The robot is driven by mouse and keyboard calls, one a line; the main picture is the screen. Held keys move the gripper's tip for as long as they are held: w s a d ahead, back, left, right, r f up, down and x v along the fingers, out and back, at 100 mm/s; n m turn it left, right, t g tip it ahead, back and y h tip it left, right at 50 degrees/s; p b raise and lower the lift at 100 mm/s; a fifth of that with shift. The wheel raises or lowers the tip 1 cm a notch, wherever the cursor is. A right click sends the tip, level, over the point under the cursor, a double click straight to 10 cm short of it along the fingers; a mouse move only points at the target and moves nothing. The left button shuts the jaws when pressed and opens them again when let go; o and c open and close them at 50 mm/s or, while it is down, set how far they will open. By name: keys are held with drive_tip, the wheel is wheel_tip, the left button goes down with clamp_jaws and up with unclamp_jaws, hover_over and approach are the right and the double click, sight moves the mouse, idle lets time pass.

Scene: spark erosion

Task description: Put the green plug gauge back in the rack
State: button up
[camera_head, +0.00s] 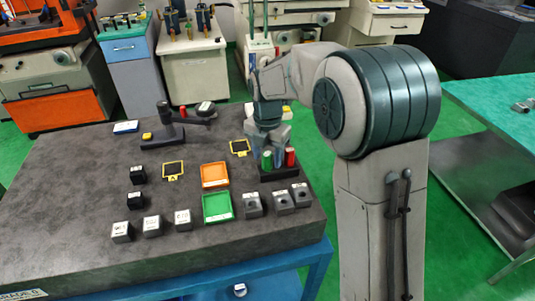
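A green plug gauge (266,160) shows upright just below my gripper, at the left part of a black rack (280,174) at the right side of the dark stone table. A red plug gauge (290,156) stands upright at the rack's right part. My gripper (268,146) points down over the rack, right at the green gauge's upper end. The gripper's fingers are small and partly hidden, so I cannot tell whether they touch the green gauge. I also cannot tell whether its lower end is seated in the rack.
An orange tray (214,175) and a green tray (217,207) lie left of the rack. Several grey blocks (252,205) line the front. A dark stand with an arm (172,134) is at the back left. Bare table (80,190) lies at the left.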

wheel_tip(320, 180, up, 14)
idle(0.7)
drive_tip(key=shift+f, duration=0.1)
drive_tip(key=s+d+f+m+t, duration=0.1)
drive_tip(key=s+d+f+m, duration=0.2)
drive_tip(key=s+d+m, duration=0.2)
drive_tip(key=s+d+f+m+t, duration=0.1)
drive_tip(key=s+d+f+m, duration=0.2)
drive_tip(key=s+d+m, duration=0.3)
drive_tip(key=s+d+f+m+t, duration=0.1)
drive_tip(key=s+d+m, duration=0.4)
drive_tip(key=s+m, duration=0.8)
drive_tip(key=f+m, duration=0.1)
drive_tip(key=m, duration=0.5)
drive_tip(key=shift+d+f, duration=0.2)
drive_tip(key=shift+f, duration=0.2)
